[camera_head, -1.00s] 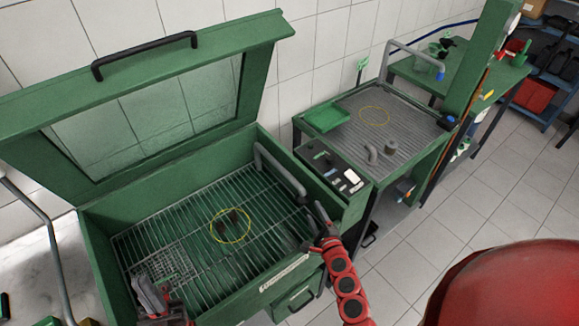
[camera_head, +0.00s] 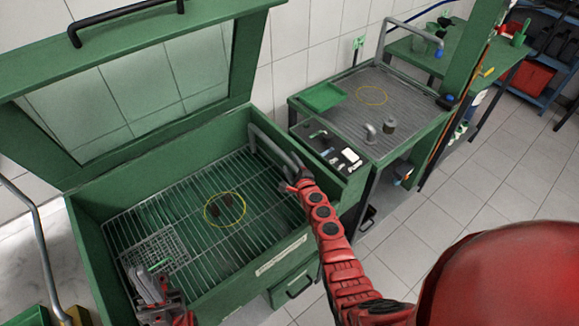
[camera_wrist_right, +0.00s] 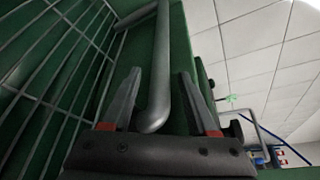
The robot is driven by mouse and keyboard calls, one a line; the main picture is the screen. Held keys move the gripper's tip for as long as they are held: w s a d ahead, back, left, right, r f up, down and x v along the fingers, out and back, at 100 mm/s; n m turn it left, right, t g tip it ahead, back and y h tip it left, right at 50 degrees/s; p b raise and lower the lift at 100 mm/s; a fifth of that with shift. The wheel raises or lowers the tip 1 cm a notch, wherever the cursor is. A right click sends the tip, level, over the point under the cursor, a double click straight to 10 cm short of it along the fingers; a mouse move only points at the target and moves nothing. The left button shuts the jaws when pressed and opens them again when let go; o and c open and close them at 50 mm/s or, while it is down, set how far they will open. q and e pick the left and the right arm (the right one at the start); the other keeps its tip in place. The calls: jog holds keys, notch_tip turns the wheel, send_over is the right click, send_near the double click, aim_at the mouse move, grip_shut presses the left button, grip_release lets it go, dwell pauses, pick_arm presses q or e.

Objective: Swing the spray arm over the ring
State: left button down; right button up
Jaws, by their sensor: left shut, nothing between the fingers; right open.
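The spray arm (camera_head: 272,145) is a grey bent pipe on the back right inside of the green washer cabinet. My right gripper (camera_head: 291,178) is at the pipe's free end. In the right wrist view, its open fingers (camera_wrist_right: 160,73) stand on either side of the pipe (camera_wrist_right: 161,60); contact is unclear. My left gripper (camera_head: 150,280) is shut and empty over the rack's front left, by a wire basket.
The green lid (camera_head: 245,65) with its glass window stands open. A wire mesh basket (camera_head: 160,247) sits on the rack's left. A switch panel (camera_head: 330,150) is right of the cabinet. A second bench (camera_head: 400,85) with another yellow ring stands behind right.

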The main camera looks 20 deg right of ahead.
jog(key=shift+x, duration=0.8)
grip_shut()
dwell(1.0)
